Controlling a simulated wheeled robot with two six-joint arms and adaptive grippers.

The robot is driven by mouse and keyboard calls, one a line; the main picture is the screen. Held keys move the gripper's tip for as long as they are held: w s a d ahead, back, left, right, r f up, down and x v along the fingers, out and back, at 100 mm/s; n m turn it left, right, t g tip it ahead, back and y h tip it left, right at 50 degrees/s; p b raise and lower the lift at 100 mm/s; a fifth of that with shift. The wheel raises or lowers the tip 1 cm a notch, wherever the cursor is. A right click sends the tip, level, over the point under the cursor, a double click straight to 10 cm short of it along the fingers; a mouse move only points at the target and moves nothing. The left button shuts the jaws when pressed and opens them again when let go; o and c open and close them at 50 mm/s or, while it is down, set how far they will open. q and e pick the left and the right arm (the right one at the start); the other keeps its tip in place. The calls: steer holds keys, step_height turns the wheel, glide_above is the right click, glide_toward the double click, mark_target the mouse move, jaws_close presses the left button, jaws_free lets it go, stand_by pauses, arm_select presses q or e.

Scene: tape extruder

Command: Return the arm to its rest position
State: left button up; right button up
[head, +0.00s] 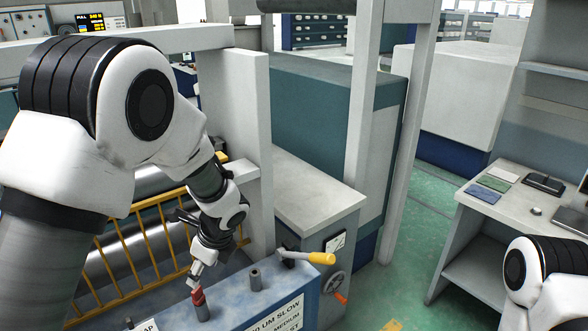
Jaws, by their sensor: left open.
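My left arm comes in from the left and bends down over the machine's blue control panel (237,303). Its gripper (196,279) is open and points downward, just above a red-topped switch (199,298) on the panel. The fingertips look close to the red top; I cannot tell whether they touch it. Part of my right arm (540,273) shows at the lower right corner, with its gripper out of the picture.
A yellow railing (150,249) and metal rollers lie behind my left forearm. A white upright (252,150) rises close by. A desk (520,207) stands at right; green floor (412,225) lies between.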

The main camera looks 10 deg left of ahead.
arm_select(q)
steer(key=s+f+g+h, duration=0.1)
steer(key=s+f+g, duration=0.4)
steer(key=s+f, duration=1.1)
steer(key=s+d+f+n+h, duration=0.25)
steer(key=s+f+n, duration=0.25)
steer(key=s+n, duration=0.25)
steer(key=s+d+f+n+h, duration=0.25)
steer(key=s+f+n, duration=0.25)
steer(key=s+n, duration=0.3)
steer(key=w+n+t, duration=0.2)
steer(key=w+n+t+y, duration=0.1)
steer(key=w+n+t, duration=0.1)
steer(key=n, duration=0.1)
steer(key=shift+a+f, duration=0.15)
steer(key=shift+a, duration=0.05)
